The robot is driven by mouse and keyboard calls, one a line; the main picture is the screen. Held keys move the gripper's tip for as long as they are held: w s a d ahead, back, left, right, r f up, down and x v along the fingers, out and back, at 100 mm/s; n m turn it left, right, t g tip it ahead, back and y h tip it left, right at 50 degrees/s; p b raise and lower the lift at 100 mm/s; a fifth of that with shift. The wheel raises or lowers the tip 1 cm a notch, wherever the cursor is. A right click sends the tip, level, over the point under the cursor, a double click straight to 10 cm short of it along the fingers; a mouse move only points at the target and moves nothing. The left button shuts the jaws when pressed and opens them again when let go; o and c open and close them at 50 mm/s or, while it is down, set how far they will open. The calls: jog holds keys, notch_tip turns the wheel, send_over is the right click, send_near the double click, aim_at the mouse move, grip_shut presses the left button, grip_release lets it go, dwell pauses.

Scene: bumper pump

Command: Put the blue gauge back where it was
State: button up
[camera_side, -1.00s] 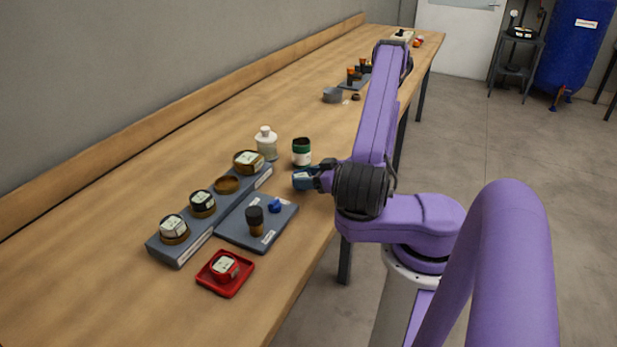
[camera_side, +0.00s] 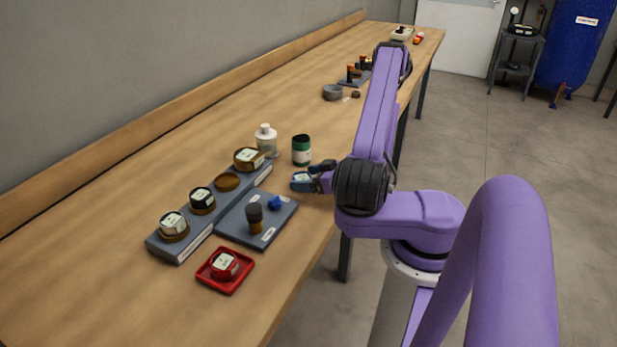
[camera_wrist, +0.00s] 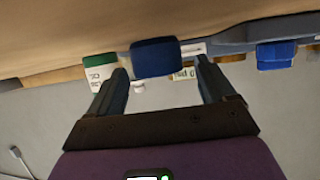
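The blue gauge (camera_side: 301,182), with a pale face, is near the table's right edge, in front of the green-and-white jar (camera_side: 301,151). In the wrist view the blue gauge (camera_wrist: 155,58) shows as a dark blue block at the fingertips. My gripper (camera_side: 322,174) is open, its fingers spread on either side of the gauge; the wrist view shows a gap beside the right finger (camera_wrist: 160,84). Whether the gauge rests flat on the table is hard to tell. The grey rack (camera_side: 192,238) holds several gauges and has one empty brown socket (camera_side: 227,181).
A grey plate (camera_side: 235,232) beside the rack bears a dark-topped brown bottle (camera_side: 254,218) and a small blue piece (camera_side: 275,203). A white bottle (camera_side: 266,141) stands behind the rack's far end.

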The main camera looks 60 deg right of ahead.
jog(key=shift+r, duration=0.55)
jog(key=v, duration=1.2)
jog(key=shift+r, duration=0.15)
